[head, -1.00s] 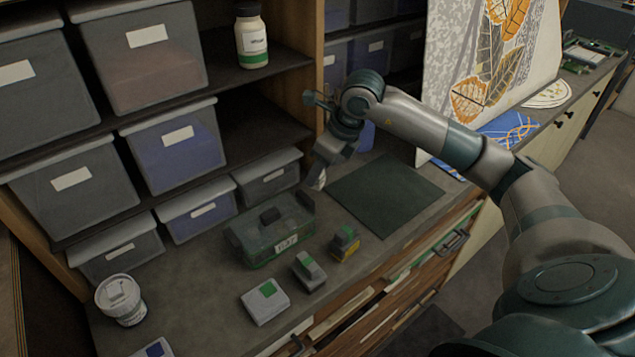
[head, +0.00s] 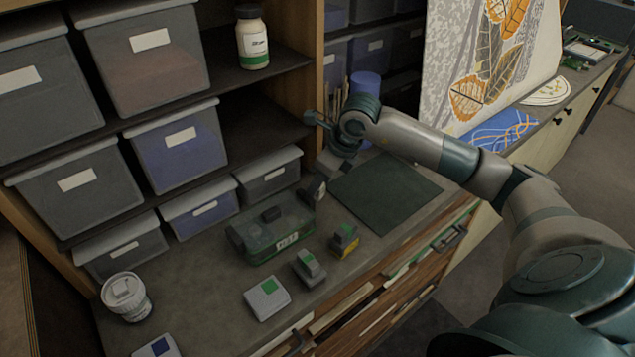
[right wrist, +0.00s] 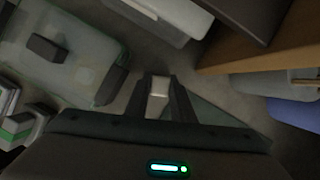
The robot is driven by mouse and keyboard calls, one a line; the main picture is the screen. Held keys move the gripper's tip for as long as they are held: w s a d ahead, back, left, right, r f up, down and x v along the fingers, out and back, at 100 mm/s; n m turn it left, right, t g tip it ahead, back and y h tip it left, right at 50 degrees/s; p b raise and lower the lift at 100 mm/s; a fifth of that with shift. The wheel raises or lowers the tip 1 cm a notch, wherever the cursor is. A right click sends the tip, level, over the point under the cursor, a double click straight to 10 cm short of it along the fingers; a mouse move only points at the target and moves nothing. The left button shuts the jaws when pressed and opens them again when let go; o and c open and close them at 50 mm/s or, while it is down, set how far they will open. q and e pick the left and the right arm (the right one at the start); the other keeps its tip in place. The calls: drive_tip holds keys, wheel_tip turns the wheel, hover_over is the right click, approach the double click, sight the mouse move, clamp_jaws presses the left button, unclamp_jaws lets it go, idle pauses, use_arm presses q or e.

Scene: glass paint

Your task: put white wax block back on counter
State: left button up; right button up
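A small white wax block (right wrist: 158,88) sits between the fingers of my right gripper (right wrist: 160,95) in the right wrist view; the fingers are closed on it. In the head view my right gripper (head: 317,187) points down, low over the counter (head: 210,275), between the toolbox's right end and the dark green mat (head: 385,192). The block is hardly distinguishable there. Whether it touches the counter I cannot tell. My left gripper is not in view.
A see-through green toolbox (head: 272,238) stands close left of the gripper. In front are a yellow-and-grey block (head: 344,240) and grey blocks with green tops (head: 309,268). A blue cylinder (head: 365,83) stands behind my arm. The mat is bare.

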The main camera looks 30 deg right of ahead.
drive_tip(key=o, duration=0.4)
drive_tip(key=shift+c, duration=0.2)
drive_tip(key=shift+r, duration=0.3)
drive_tip(key=b+v, duration=0.3)
drive_tip(key=v, duration=0.8)
drive_tip(key=shift+s+r, duration=0.2)
drive_tip(key=shift+r, duration=0.1)
drive_tip(key=shift+d, duration=0.1)
